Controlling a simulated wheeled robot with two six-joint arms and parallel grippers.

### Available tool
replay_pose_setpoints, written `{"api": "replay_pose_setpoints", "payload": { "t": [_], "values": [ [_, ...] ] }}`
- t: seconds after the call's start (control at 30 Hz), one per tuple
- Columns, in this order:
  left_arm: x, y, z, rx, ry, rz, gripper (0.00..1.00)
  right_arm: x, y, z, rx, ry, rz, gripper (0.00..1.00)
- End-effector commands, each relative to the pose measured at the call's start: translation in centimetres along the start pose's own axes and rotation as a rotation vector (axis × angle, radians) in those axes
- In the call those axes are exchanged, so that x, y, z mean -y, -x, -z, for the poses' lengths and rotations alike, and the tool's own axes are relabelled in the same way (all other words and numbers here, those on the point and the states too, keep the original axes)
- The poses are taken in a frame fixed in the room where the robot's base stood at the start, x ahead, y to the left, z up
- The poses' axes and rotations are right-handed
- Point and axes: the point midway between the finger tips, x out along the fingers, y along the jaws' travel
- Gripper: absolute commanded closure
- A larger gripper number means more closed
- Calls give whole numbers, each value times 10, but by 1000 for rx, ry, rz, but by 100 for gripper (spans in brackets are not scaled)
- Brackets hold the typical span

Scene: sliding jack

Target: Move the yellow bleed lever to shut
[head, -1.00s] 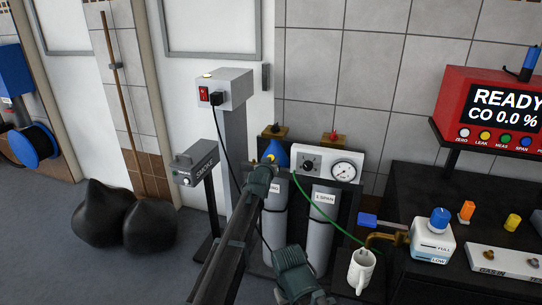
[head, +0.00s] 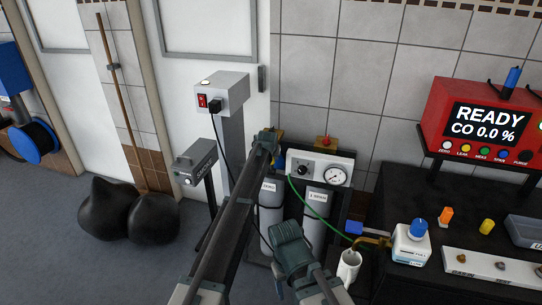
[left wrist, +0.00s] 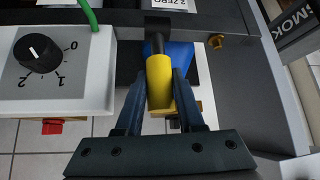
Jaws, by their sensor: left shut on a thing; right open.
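The yellow bleed lever (left wrist: 160,82) sits between the fingers of my left gripper (left wrist: 161,92) in the left wrist view, with the fingers shut on it. A blue body (left wrist: 182,60) is right behind it, under the ZERO label. In the head view my left gripper (head: 266,142) is at the top of the ZERO cylinder (head: 268,215), and the lever is hidden behind my arm. My right gripper (head: 290,248) is low in front of the cylinders, open, with its fingers hard to make out.
A white panel (head: 318,161) with a knob and gauge stands beside the lever, with a green hose (head: 298,192) leaving it. A mug (head: 348,268) and brass pipe (head: 372,240) are right of my right gripper. A grey post box (head: 222,88) stands left.

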Motion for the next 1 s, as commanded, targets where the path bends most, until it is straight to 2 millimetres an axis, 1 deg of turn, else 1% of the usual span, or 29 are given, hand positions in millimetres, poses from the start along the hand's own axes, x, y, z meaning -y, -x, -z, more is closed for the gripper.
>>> {"api": "replay_pose_setpoints", "payload": {
  "t": [0.03, 0.5, 0.53, 0.67, 0.7, 1.0],
  "values": [
    [-1, -1, 3, 5, -1, 0, 100, 0, 2, 0, 0, 0, 0, 35],
    [-1, -2, 2, 16, -4, 3, 100, 0, 3, 0, 0, 0, 0, 35],
    [-1, -2, 2, 16, -4, 3, 61, 0, 3, 0, 0, 0, 0, 35],
    [-1, -1, 2, 16, -3, 3, 38, 0, 3, 0, 0, 0, 0, 35],
    [-1, -1, 2, 16, -3, 3, 33, 0, 3, 0, 0, 0, 0, 35],
    [0, 0, 2, 17, -3, 3, 33, 0, 3, 0, 0, 0, 0, 35]
  ]
}}
